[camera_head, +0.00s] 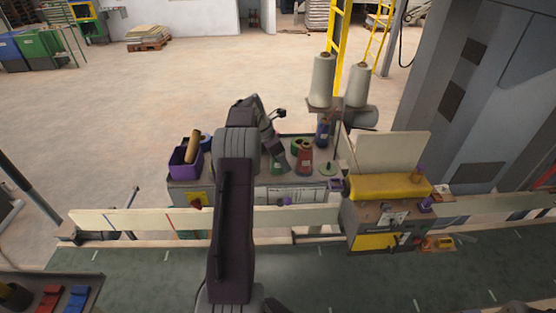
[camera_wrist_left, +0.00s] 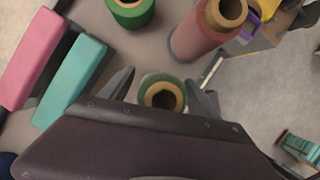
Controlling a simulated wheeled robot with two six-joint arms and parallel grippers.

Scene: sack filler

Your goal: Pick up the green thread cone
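A green thread cone (camera_wrist_left: 163,92) with a tan core shows between the two fingers of my left gripper (camera_wrist_left: 160,88) in the left wrist view. The fingers stand apart on either side of it, with a gap at the left finger; the gripper body hides its lower part. In the head view, green (camera_head: 277,164) shows under my left gripper (camera_head: 273,150). A second green round item (camera_wrist_left: 130,10) lies beyond the fingers in the wrist view. My right gripper is not in view.
A red cone (camera_wrist_left: 197,38) stands close to the right finger; it also shows in the head view (camera_head: 304,158). Pink (camera_wrist_left: 36,55) and teal (camera_wrist_left: 70,80) blocks lie to the left. A purple bin (camera_head: 185,163) and two tall pale cones (camera_head: 322,80) stand around the bench.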

